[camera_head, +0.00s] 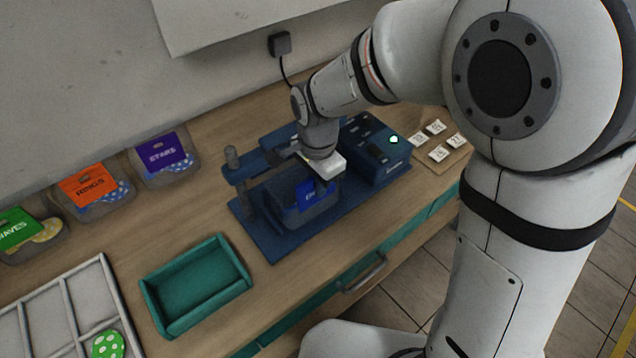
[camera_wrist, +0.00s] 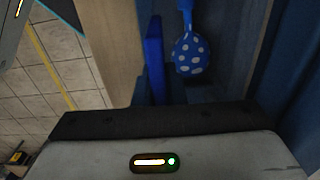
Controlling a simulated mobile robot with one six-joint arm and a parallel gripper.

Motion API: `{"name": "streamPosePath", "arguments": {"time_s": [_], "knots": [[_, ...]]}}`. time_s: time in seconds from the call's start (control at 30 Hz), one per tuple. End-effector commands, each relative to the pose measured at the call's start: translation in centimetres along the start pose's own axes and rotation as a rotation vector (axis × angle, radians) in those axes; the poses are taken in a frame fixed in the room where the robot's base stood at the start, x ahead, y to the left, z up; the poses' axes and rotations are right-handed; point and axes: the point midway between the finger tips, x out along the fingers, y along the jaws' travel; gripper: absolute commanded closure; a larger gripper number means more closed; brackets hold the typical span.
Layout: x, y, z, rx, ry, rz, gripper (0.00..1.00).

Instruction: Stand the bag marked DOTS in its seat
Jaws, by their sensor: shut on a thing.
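A clear bag (camera_head: 300,212) with a blue header card (camera_head: 312,194) is at the blue machine (camera_head: 262,238). The card's lettering is mostly covered, so I cannot read the full word. My gripper (camera_head: 326,176) comes down from above and is shut on the bag's upper part.
Bags marked STARS (camera_head: 165,158), RINGS (camera_head: 92,190) and WAVES (camera_head: 25,232) stand along the wall. An empty teal tray (camera_head: 243,262) lies left of the machine. A white divided tray (camera_head: 64,292) holds a green dotted disc (camera_head: 108,345). Small white cards (camera_head: 438,153) lie at right.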

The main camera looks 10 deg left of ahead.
Motion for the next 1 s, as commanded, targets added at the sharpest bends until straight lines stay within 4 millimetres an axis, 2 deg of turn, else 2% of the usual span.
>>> {"name": "streamPosePath", "arguments": {"time_s": [0.2, 0.23, 0.5, 0.77, 1.0], "knots": [[0.0, 0.0, 0.0, 0.0, 0.0, 0.0, 1.0], [0.0, 0.0, 0.0, 0.0, 0.0, 0.0, 0.87], [0.0, 0.0, 0.0, 0.0, 0.0, 0.0, 0.65], [-0.1, 0.0, 0.0, 0.0, 0.0, 0.0, 0.64], [-1.8, 0.7, 0.0, 0.0, 0.0, 0.0, 0.64]]}}
